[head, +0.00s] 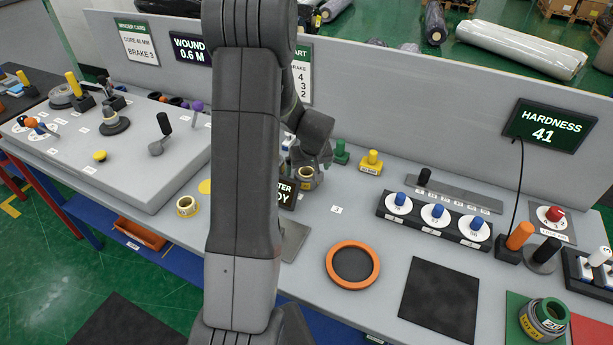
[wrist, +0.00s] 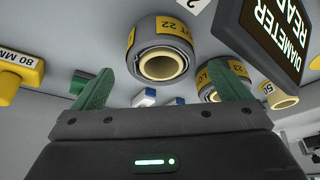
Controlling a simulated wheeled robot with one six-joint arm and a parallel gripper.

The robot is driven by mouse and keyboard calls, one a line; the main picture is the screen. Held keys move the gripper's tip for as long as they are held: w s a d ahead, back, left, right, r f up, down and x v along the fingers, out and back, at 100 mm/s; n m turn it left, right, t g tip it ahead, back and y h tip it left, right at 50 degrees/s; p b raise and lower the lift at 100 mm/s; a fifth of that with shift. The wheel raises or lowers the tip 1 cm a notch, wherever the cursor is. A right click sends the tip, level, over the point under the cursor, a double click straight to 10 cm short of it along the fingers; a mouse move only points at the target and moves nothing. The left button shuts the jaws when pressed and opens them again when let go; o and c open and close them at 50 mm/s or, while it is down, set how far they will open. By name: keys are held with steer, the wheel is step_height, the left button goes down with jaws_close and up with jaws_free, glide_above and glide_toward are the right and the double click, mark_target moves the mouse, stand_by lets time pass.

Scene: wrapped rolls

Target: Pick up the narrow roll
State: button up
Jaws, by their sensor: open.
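In the wrist view, a grey wrapped roll (wrist: 163,58) with a yellow lot label and a pale core stands between and beyond the green fingertips of my gripper (wrist: 168,74). A second labelled roll (wrist: 207,80) is partly hidden behind the right finger. My gripper is open, with nothing held. In the head view, my arm hides much of the gripper; a roll (head: 306,178) shows just beneath it. Another roll (head: 546,318) lies on the green mat at the front right. I cannot tell which roll is the narrow one.
The diameter sign (wrist: 268,38) stands close on the right in the wrist view. A yellow 80 MM block (wrist: 14,76) is at left. In the head view, an orange ring (head: 340,281) and a dark mat (head: 440,300) lie on the bench. A low back wall (head: 400,90) runs behind.

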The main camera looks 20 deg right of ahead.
mark_target(306, 174)
steer(key=shift+s+p+x, duration=0.2)
steer(key=shift+p+x, duration=0.4)
steer(key=shift+x, duration=1.6)
steer(key=shift+a+f, duration=0.1)
steer(key=c, duration=1.2)
